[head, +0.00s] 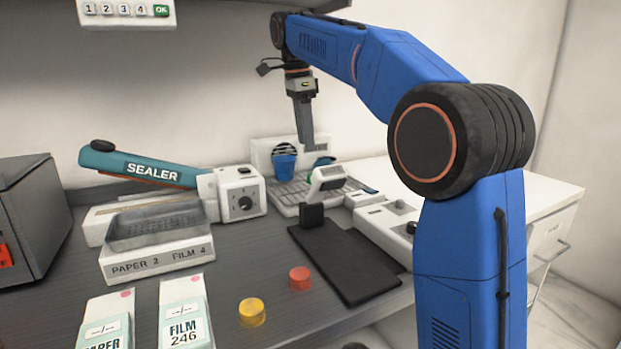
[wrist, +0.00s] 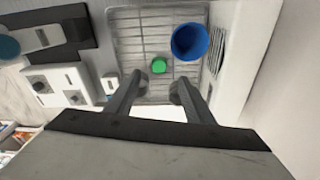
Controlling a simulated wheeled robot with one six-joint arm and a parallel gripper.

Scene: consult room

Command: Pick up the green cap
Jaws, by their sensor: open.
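The green cap (wrist: 158,67) is small and round and lies on a pale gridded rack (wrist: 125,28) in the wrist view. It sits just beyond the gap between my fingertips, apart from them. I cannot make it out in the head view, where my gripper and nearby things may hide it. My gripper (wrist: 157,83) is open and empty, with its two grey fingers spread. In the head view my gripper (head: 306,146) points down above the back of the bench.
A blue cup (head: 284,167) stands close by the cap; it also shows in the wrist view (wrist: 189,41). A red cap (head: 300,279) and a yellow cap (head: 252,312) lie at the front. A sealer (head: 240,193) and a dark mat (head: 345,262) are nearby.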

